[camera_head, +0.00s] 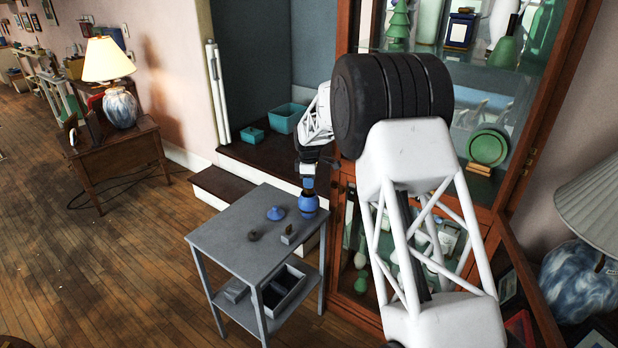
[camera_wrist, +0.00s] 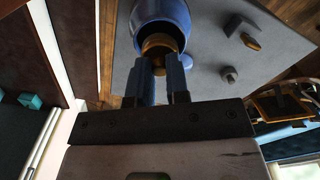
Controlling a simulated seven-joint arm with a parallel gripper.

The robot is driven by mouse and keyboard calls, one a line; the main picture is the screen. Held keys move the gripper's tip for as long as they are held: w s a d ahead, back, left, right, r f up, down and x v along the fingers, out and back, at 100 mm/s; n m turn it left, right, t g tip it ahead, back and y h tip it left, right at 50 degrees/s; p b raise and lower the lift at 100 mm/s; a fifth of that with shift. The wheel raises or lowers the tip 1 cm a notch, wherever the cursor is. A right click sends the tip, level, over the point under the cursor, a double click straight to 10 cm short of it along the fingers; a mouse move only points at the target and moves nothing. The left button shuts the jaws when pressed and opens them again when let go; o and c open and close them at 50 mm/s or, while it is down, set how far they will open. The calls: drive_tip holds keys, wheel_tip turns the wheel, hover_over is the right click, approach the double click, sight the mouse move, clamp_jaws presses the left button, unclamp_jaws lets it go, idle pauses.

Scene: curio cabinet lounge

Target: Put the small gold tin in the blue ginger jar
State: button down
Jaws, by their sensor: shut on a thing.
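The blue ginger jar (camera_head: 308,205) stands open at the right back edge of the small grey table. It also shows in the wrist view (camera_wrist: 176,14). My gripper (camera_head: 308,181) points down just above the jar in the head view. In the wrist view my gripper (camera_wrist: 161,62) is shut on the small gold tin (camera_wrist: 159,42), which lines up with the jar's mouth. I cannot tell how far the tin is inside the rim. The tin is hidden in the head view. A blue lid (camera_head: 275,213) lies on the table left of the jar.
The grey table (camera_head: 225,240) also holds a small dark object (camera_head: 254,236) and a small grey block-like piece (camera_head: 288,235). An open divided tray (camera_head: 284,291) sits on its lower shelf. The glass-fronted cabinet (camera_head: 342,190) stands close on the right. Teal boxes (camera_head: 287,119) lie behind.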

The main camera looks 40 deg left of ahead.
drive_tip(key=shift+f, duration=0.95)
drive_tip(key=shift+f, duration=0.1)
drive_tip(key=c, duration=1)
unclamp_jaws()
drive_tip(key=shift+c, duration=0.2)
drive_tip(key=shift+r, duration=3.9)
